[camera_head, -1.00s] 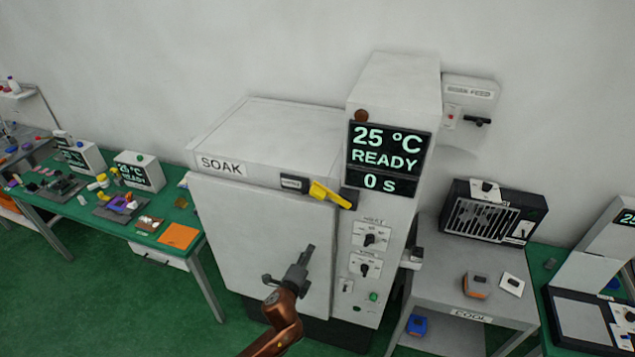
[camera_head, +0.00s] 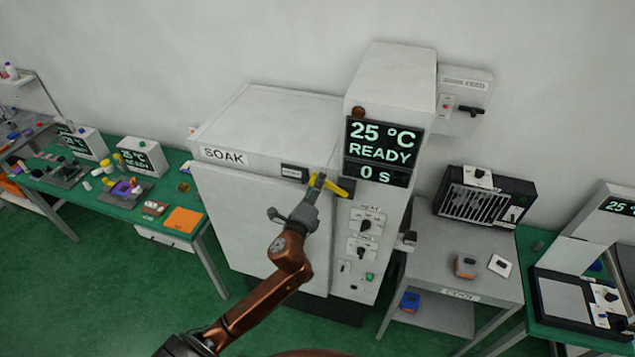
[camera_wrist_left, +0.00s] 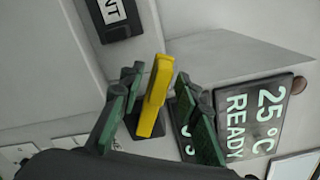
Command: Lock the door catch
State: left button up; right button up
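The yellow catch lever (camera_head: 334,188) is on the upper right front of the white SOAK cabinet (camera_head: 250,215), by the seam with the control column. In the left wrist view the lever (camera_wrist_left: 155,95) stands between the two fingers, with a gap on each side. My left gripper (camera_head: 318,186) is at the lever in the head view and covers part of it. In the left wrist view the gripper (camera_wrist_left: 158,95) is open, with green pads on both sides of the lever. The cabinet door looks closed. My right gripper is out of view.
The control column has a display (camera_head: 382,145) reading 25 °C READY, with knobs (camera_head: 364,226) below it. A black label plate (camera_head: 294,173) is left of the lever. A grey cooling table (camera_head: 455,265) stands to the right, and a green bench (camera_head: 120,200) to the left.

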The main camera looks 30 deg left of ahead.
pick_arm(q)
jog(key=shift+w, duration=0.25)
grip_shut()
dwell(0.6)
